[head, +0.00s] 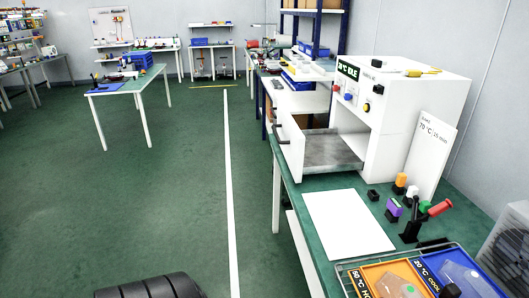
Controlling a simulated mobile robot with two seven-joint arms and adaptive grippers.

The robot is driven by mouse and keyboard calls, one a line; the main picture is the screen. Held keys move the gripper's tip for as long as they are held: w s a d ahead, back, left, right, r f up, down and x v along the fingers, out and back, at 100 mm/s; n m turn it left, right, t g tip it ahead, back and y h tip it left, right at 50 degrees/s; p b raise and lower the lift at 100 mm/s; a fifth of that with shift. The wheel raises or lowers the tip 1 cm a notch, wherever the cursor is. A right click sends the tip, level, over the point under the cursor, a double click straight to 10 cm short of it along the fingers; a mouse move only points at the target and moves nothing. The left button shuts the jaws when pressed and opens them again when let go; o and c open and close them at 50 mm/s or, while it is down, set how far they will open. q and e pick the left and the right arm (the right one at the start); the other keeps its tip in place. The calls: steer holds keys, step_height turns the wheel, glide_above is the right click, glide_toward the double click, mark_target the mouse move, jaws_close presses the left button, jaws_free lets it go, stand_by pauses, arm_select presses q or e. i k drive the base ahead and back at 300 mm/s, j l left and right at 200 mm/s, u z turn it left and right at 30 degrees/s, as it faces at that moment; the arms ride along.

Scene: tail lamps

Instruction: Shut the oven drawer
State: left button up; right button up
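The white oven (420,105) stands on the green-topped bench at the right, and its display reads "20°C IDLE". Its drawer is pulled out toward the left. The drawer's white front panel (292,146) stands clear of the oven body, with a dark handle (277,127) on its outer side. The drawer's grey floor (328,152) shows between the panel and the oven, and it looks empty. Neither of my grippers is in view.
A white sheet (348,224) lies on the bench in front of the oven. Coloured stamp-like tools (411,203), a sign (430,155) and orange and blue trays (385,278) are to the right. Green floor (165,190) is open left of the bench.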

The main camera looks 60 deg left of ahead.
mark_target(316, 150)
steer(key=k+l+u, duration=0.1)
steer(key=u, duration=1.5)
steer(key=i+j+z, duration=0.15)
steer(key=i+z, duration=0.2)
steer(key=i+j+z, duration=0.2)
steer(key=z, duration=0.15)
steer(key=i+j+z, duration=0.3)
steer(key=i+j, duration=0.05)
